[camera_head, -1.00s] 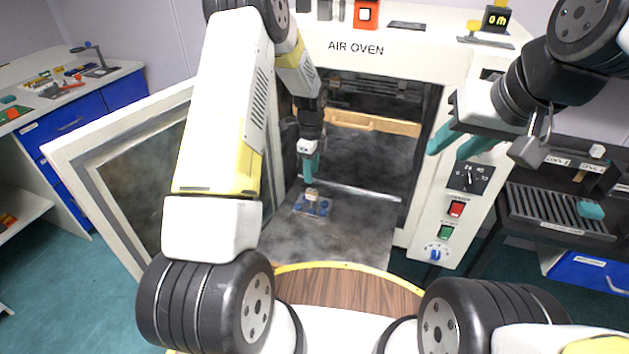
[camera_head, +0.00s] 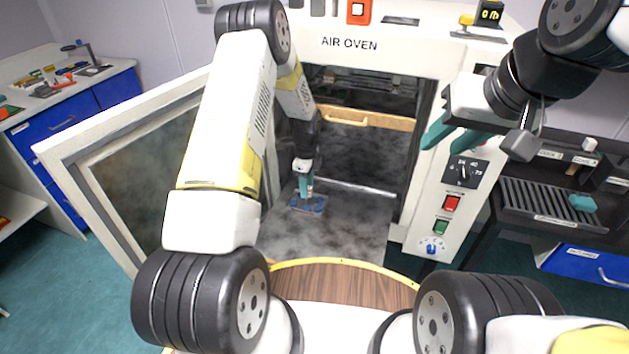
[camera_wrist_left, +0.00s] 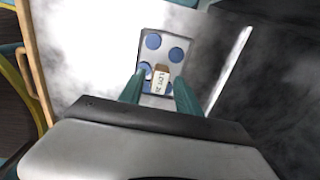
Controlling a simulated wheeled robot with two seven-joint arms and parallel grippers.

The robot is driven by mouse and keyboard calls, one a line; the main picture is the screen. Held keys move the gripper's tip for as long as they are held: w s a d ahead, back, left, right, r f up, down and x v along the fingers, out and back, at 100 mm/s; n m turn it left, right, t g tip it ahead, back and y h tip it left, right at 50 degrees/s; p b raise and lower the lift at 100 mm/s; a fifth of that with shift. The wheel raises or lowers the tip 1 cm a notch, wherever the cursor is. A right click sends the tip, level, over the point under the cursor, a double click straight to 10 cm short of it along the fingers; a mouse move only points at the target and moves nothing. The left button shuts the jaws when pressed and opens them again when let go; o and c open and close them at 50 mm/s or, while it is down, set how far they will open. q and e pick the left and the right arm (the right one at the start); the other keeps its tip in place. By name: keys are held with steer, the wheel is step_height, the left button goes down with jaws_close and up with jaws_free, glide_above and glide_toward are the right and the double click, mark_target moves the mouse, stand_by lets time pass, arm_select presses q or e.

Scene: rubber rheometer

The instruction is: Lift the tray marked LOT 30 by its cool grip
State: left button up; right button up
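A small light tray (camera_head: 321,204) with several blue discs lies on the oven's grey floor plate. It also shows in the left wrist view (camera_wrist_left: 166,33). A cream block grip (camera_wrist_left: 161,82) with a LOT label stands on it; the number is too small to read surely. My left gripper (camera_head: 305,192) points down at the tray inside the oven. In the left wrist view its teal fingers (camera_wrist_left: 160,80) stand on either side of the grip, with gaps showing, so it is open. My right gripper (camera_head: 447,141) is open and empty in front of the oven's right side.
The air oven (camera_head: 349,44) has its door (camera_head: 130,165) swung open on the left. A wooden-fronted shelf (camera_head: 365,119) crosses the chamber above the tray. A metal rod (camera_head: 350,187) runs behind the tray. A slatted black stand (camera_head: 545,205) is at right.

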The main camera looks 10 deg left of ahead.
arm_select(q)
steer(key=shift+c, duration=0.2)
jaws_close()
steer(key=shift+r, duration=0.1)
steer(key=shift+r, duration=1.4)
